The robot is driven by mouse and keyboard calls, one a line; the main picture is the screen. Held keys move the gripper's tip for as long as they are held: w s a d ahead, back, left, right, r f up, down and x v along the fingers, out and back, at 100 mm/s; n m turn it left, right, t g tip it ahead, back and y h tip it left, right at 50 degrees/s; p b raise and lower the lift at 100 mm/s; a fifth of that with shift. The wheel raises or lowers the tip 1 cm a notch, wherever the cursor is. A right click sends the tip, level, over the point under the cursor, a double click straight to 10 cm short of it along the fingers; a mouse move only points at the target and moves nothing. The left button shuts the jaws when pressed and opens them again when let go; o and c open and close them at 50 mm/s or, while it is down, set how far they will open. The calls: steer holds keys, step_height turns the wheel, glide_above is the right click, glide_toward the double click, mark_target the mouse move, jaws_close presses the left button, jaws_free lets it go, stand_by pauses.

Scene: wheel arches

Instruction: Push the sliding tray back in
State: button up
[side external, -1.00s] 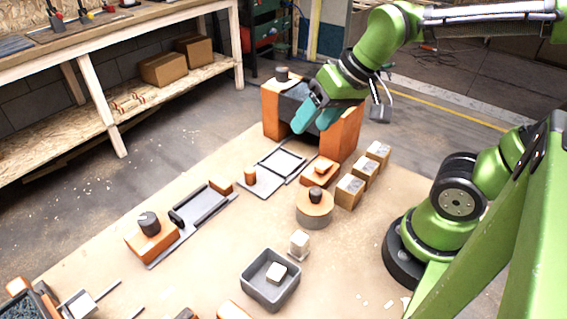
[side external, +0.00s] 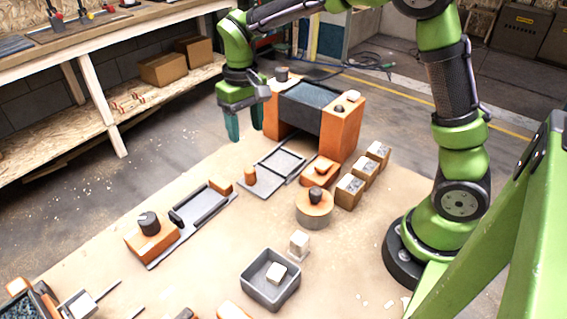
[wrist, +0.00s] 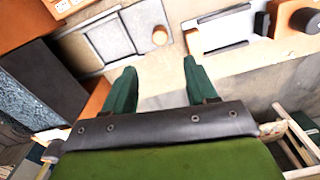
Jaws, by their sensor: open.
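Two flat grey sliding pieces lie on the table, and I cannot tell for sure which is the task's tray. One grey tray in a frame (side external: 283,162) lies before the arch, with an orange peg (side external: 250,174) at its near-left end. It also shows at the top of the wrist view (wrist: 111,38). The other grey tray (side external: 207,206) lies in a track further left, with a dark upright bar (side external: 176,217) at one end. My gripper (side external: 245,134) is open and empty, pointing down left of the arch. In the wrist view its fingers (wrist: 158,68) are apart, touching nothing visible.
An orange arch with a dark grey centre (side external: 341,127) stands close right of my gripper. An orange block with a dark knob (side external: 143,243), a round orange-topped stand (side external: 313,205), several boxes and a grey bin (side external: 270,296) occupy the table. Bare table lies between the trays and bin.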

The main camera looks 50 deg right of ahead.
mark_target(249, 169)
step_height(249, 169, down, 14)
stand_by(0.4)
jaws_close()
